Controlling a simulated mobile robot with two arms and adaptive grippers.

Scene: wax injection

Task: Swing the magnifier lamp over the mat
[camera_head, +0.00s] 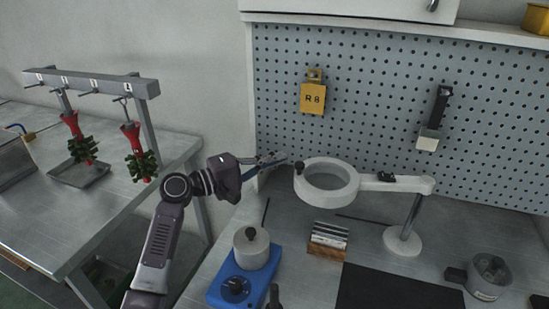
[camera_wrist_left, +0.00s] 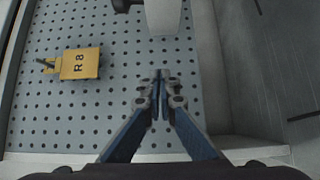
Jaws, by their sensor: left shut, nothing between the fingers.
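The white magnifier lamp (camera_head: 343,197) has a ring head with a dark knob on its left rim. Its arm (camera_head: 395,184) runs right to a post on a round white base (camera_head: 403,241). The ring hangs above the back of the bench, left of the post. The dark mat (camera_head: 385,290) lies at the front of the bench, partly cut off by the frame. My left gripper (camera_head: 282,161) is shut and empty, its fingertips just left of the knob; whether they touch is unclear. Its shut fingers also show in the left wrist view (camera_wrist_left: 160,82). My right gripper is not identifiable.
A blue-based wax pot (camera_head: 252,248), a card holder (camera_head: 328,240) and a metal pot (camera_head: 488,277) stand on the bench. A yellow R8 tag (camera_head: 313,97) and a black-handled brush (camera_head: 428,138) hang on the pegboard. A rack with red-and-green trees (camera_head: 80,147) stands left.

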